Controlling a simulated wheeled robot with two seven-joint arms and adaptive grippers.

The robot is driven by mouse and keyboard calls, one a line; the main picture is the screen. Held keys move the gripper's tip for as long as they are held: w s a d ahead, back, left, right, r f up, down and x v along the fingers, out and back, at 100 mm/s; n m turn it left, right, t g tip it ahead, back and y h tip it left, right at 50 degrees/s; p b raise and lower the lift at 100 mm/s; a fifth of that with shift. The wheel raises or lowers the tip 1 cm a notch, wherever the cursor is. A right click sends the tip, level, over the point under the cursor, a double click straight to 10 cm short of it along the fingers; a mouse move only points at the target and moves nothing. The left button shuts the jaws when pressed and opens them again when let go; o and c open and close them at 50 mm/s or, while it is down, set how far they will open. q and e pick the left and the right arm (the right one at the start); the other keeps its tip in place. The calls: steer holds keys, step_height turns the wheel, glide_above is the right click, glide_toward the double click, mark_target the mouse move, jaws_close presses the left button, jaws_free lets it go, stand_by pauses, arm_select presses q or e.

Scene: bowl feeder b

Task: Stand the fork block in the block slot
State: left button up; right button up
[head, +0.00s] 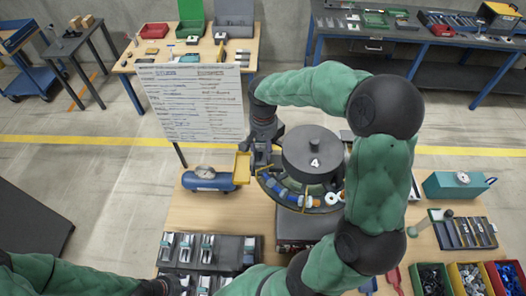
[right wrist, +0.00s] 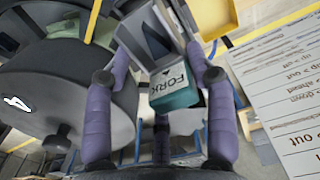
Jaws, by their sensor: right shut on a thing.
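My right gripper (head: 262,142) is beside the left of the bowl feeder's dark drum (head: 315,153). In the right wrist view its purple fingers (right wrist: 160,76) are around the fork block (right wrist: 174,86), a white and teal block with FORK printed on it, and it is shut on this block. A grey angular part (right wrist: 150,42) is just beyond the block; I cannot tell whether they touch. The fork block is hard to make out in the head view. I cannot clearly identify the block slot. My left gripper (head: 160,287) is at the bottom edge, mostly cut off; its jaws are unclear.
The drum is marked 4, with coloured parts in a ring below. A white board (head: 193,103) stands behind. A dark tray (head: 250,244) with several metal parts is in front; bins (head: 468,279) are right.

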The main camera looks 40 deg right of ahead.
mark_target(263, 148)
steer(key=shift+f, duration=1.65)
steer(key=shift+f, duration=0.1)
steer(key=shift+f, duration=0.15)
steer(key=o, duration=1.4)
steer(key=shift+c, duration=0.2)
steer(key=shift+r, duration=0.2)
step_height(263, 148, up, 12)
steer(key=shift+r, duration=0.1)
